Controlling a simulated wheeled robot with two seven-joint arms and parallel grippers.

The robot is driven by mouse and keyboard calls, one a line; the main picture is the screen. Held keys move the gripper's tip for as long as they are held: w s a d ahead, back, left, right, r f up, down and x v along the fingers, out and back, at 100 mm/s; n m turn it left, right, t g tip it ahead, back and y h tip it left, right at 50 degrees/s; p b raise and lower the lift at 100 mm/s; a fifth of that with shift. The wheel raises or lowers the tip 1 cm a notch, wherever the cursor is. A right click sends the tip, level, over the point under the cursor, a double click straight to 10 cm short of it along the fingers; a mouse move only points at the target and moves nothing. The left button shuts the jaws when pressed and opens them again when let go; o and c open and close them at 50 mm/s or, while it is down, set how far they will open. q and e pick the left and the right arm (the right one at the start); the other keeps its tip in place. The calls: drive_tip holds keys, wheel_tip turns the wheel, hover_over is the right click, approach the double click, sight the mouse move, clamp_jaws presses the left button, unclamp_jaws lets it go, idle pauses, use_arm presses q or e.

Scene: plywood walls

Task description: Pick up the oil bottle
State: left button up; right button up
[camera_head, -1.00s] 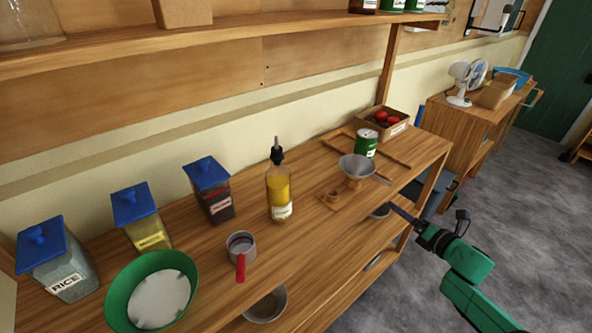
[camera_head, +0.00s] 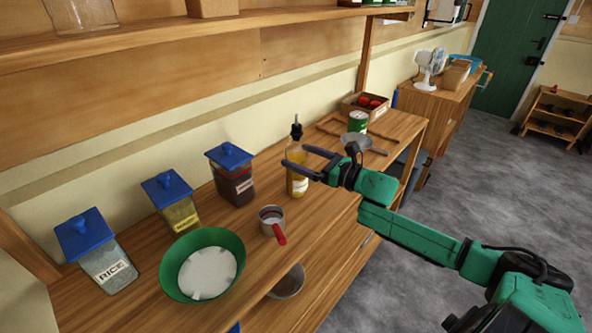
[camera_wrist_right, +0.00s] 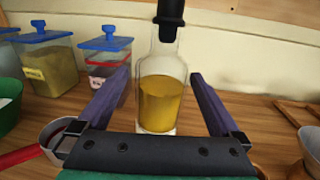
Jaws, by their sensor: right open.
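The oil bottle (camera_head: 297,182) stands upright on the wooden table, with yellow oil inside and a black pourer on top. My right gripper (camera_head: 294,157) is open, with its fingers at the bottle's upper part in the head view. In the right wrist view the bottle (camera_wrist_right: 162,90) shows between the two spread fingers of the gripper (camera_wrist_right: 155,88). I cannot tell whether either finger touches the glass. My left gripper is not in view.
Blue-lidded jars (camera_head: 231,175) stand left of the bottle. A red-handled metal cup (camera_head: 271,220) and a green bowl (camera_head: 236,245) are in front of them. A funnel (camera_head: 356,141), green can (camera_head: 357,122) and box of red items (camera_head: 348,104) stand to the right. A shelf (camera_head: 250,28) runs above.

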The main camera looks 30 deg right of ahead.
sight(288, 150)
drive_tip(key=p+x, duration=0.1)
drive_tip(key=x, duration=0.1)
drive_tip(key=p+x, duration=0.1)
drive_tip(key=x, duration=0.1)
drive_tip(key=shift+w+d+r, duration=0.1)
drive_tip(key=shift+w, duration=0.25)
drive_tip(key=shift+w+a, duration=0.2)
drive_tip(key=shift+a, duration=0.05)
drive_tip(key=shift+s+d, duration=0.1)
clamp_jaws()
